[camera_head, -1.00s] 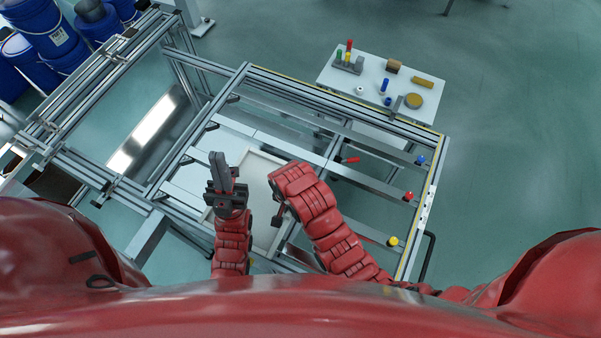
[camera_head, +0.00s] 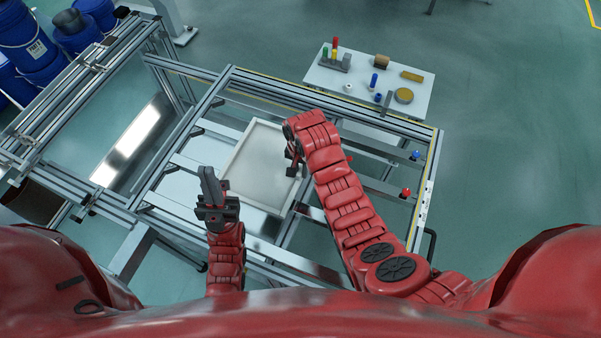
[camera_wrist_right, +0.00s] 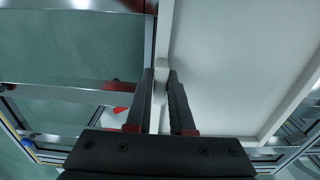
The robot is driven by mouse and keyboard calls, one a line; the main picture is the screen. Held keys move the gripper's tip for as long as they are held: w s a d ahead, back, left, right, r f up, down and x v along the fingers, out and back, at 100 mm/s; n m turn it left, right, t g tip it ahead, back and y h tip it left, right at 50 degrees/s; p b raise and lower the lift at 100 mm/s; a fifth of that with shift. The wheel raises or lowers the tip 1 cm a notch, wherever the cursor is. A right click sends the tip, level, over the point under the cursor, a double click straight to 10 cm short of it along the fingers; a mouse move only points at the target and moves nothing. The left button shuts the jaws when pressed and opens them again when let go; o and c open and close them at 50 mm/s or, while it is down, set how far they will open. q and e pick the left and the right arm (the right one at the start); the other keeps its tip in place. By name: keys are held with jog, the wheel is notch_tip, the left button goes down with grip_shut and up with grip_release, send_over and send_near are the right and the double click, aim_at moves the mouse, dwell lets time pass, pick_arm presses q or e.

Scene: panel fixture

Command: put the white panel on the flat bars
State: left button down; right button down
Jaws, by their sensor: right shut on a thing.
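The white panel (camera_head: 262,168), a shallow rectangle with a raised rim, is over the metal frame in the head view, roughly level. Flat bars (camera_head: 205,143) of the frame run under it; I cannot tell whether it touches them. My right gripper (camera_head: 297,163) is shut on the panel's right rim. In the right wrist view the two dark fingers (camera_wrist_right: 161,100) sit either side of the rim of the white panel (camera_wrist_right: 225,60). My left gripper (camera_head: 209,187) is empty beside the panel's left edge, its fingers together.
A small white table (camera_head: 365,83) with colored parts stands beyond the frame. Blue (camera_head: 415,155) and red (camera_head: 405,192) knobs sit on bars at the right. Blue drums (camera_head: 30,40) stand at the far left. Open gaps lie between the bars.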

jog(key=shift+f+p, duration=0.4)
jog(key=shift+f, duration=0.8)
jog(key=shift+f, duration=0.15)
jog(key=c, duration=0.8)
grip_release()
